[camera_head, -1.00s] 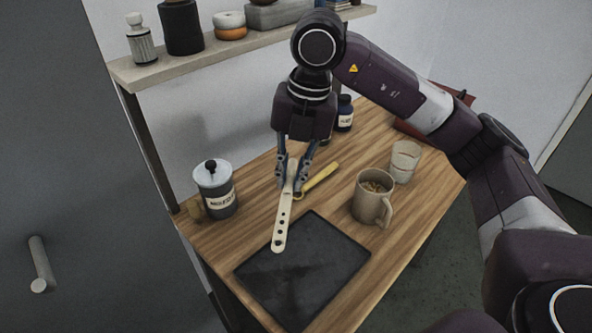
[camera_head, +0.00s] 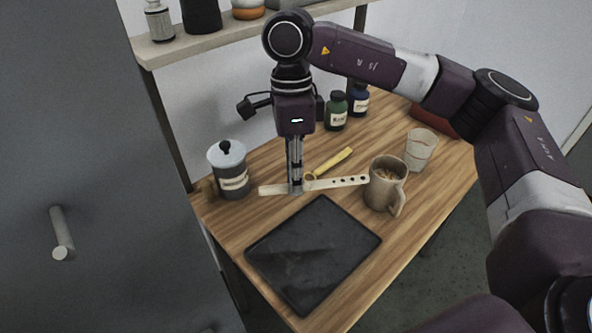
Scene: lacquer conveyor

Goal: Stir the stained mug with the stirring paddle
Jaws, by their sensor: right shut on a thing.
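The stirring paddle (camera_head: 340,182) is a pale flat strip with several holes in its right part. My right gripper (camera_head: 296,187) is shut on it left of its middle and holds it about level across the picture. Its holed end reaches to the left side of the stained mug, and I cannot tell whether they touch. The stained mug (camera_head: 382,192) is beige, stands upright on the wooden table (camera_head: 230,217), and has brownish contents and a handle toward the front right. My left gripper is not in view.
A dark slab (camera_head: 312,255) lies in front of the paddle. A lidded canister (camera_head: 232,178) stands left. A yellow-handled tool (camera_head: 333,162) lies behind the paddle. A glass (camera_head: 421,149) stands right behind the mug. Small bottles (camera_head: 336,112) stand at the back under the shelf (camera_head: 190,46).

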